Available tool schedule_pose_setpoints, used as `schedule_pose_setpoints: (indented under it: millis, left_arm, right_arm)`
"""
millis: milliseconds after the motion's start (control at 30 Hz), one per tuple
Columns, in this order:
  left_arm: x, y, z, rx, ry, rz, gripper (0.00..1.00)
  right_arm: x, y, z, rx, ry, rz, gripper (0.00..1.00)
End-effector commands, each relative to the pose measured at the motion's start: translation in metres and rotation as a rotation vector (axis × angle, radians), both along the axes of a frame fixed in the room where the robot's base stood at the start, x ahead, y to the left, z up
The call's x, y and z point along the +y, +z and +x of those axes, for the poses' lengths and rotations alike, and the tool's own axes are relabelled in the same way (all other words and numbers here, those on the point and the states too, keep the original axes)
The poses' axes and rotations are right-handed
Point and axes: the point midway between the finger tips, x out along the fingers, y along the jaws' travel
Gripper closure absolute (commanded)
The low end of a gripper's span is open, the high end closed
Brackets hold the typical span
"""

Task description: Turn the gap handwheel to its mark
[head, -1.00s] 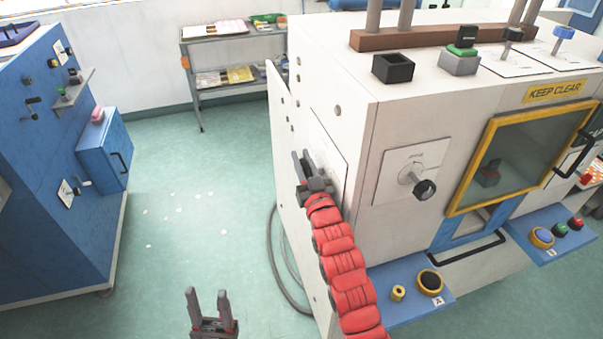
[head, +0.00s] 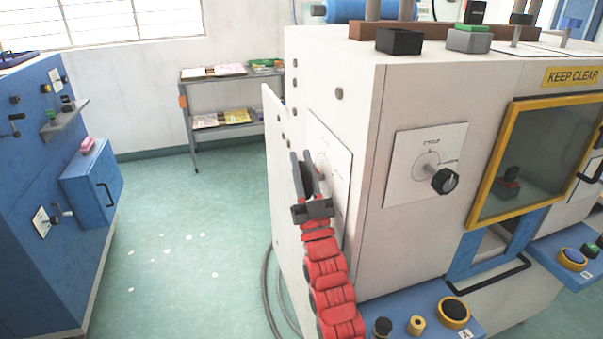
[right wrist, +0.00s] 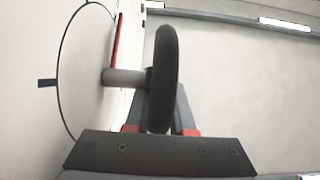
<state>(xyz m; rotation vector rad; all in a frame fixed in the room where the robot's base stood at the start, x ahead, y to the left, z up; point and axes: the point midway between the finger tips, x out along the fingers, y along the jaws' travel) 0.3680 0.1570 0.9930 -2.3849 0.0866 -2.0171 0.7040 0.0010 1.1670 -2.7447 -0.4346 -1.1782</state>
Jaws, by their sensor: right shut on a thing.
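The gap handwheel is a black disc on a short grey shaft (right wrist: 122,77), seen nearly edge-on in the right wrist view (right wrist: 163,70). It stands out from a white plate (head: 330,165) on the machine's left side. A dark circle is drawn on the plate, with a thick black tick (right wrist: 47,82) on it. A thin red strip (right wrist: 121,40) shows by the shaft. My right gripper (head: 306,180) is at the wheel, its fingers shut on the rim. In the head view the fingers partly hide the wheel. My left gripper is out of view.
The front face has a "CYCLE" dial with a black knob (head: 445,181) and a yellow-framed window (head: 535,160). A blue shelf (head: 465,310) with buttons juts out below.

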Motion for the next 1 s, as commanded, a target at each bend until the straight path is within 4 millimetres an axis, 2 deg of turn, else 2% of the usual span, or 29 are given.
schedule_pose_setpoints:
  millis: [400, 433, 600, 867, 1000]
  left_arm:
    - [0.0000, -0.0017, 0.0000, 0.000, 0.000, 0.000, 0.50]
    - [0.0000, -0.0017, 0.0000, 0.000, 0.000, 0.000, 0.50]
    - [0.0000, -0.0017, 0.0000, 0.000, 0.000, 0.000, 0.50]
    - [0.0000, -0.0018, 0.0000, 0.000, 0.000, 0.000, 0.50]
    - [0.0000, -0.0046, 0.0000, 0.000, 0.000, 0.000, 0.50]
  right_arm:
    - [0.0000, 0.0000, -0.0004, -0.008, 0.000, 0.002, 1.00]
    - [0.0000, 0.0000, -0.0004, -0.008, 0.000, 0.002, 0.76]
    - [-0.0001, 0.0001, -0.0003, -0.008, 0.000, 0.002, 0.48]
    - [-0.0002, -0.0004, -0.0005, -0.007, 0.000, 0.002, 0.48]
    - [-0.0018, -0.0090, -0.0056, -0.005, 0.000, 0.002, 0.48]
